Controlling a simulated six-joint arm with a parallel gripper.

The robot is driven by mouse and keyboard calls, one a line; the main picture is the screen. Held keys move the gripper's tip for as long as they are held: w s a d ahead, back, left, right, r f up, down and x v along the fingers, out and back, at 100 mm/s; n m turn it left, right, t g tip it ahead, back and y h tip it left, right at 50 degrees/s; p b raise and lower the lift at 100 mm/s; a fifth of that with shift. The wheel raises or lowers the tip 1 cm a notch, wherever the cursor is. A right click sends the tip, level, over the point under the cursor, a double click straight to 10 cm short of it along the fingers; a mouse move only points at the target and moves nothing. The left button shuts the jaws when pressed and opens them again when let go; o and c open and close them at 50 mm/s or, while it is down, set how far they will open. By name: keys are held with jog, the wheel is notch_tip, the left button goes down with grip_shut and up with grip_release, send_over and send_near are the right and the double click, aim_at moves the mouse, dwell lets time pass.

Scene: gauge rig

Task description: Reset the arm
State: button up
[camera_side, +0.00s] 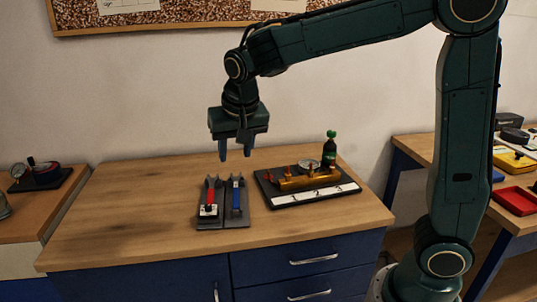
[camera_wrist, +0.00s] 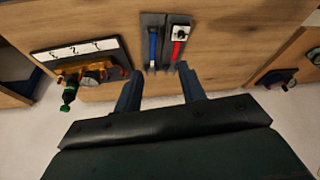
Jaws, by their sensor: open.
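My gripper (camera_side: 235,152) hangs pointing down above the wooden bench, empty, with its two fingers apart. It also shows in the wrist view (camera_wrist: 160,85). Below it, apart from it, two dark holders lie side by side on the bench. One holds a red-handled tool (camera_side: 210,198) with a white tag, and the other a blue-handled tool (camera_side: 236,196). In the wrist view the red tool (camera_wrist: 179,42) is right of the blue tool (camera_wrist: 153,45). Nothing is between the fingers.
A gauge rig (camera_side: 308,182) with a brass manifold, a gauge and a green-topped bottle (camera_side: 329,150) stands right of the tools. The bench top (camera_side: 120,220) is clear at left. A side table at left holds another gauge (camera_side: 40,175). A red tray (camera_side: 515,200) lies at right.

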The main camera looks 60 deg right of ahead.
jog(key=s+d+n+t+y, duration=0.2)
jog(key=s+n, duration=0.4)
jog(key=s, duration=1.8)
jog(key=shift+d+r+n, duration=0.15)
jog(key=shift+r+n, duration=0.15)
jog(key=shift+r, duration=0.05)
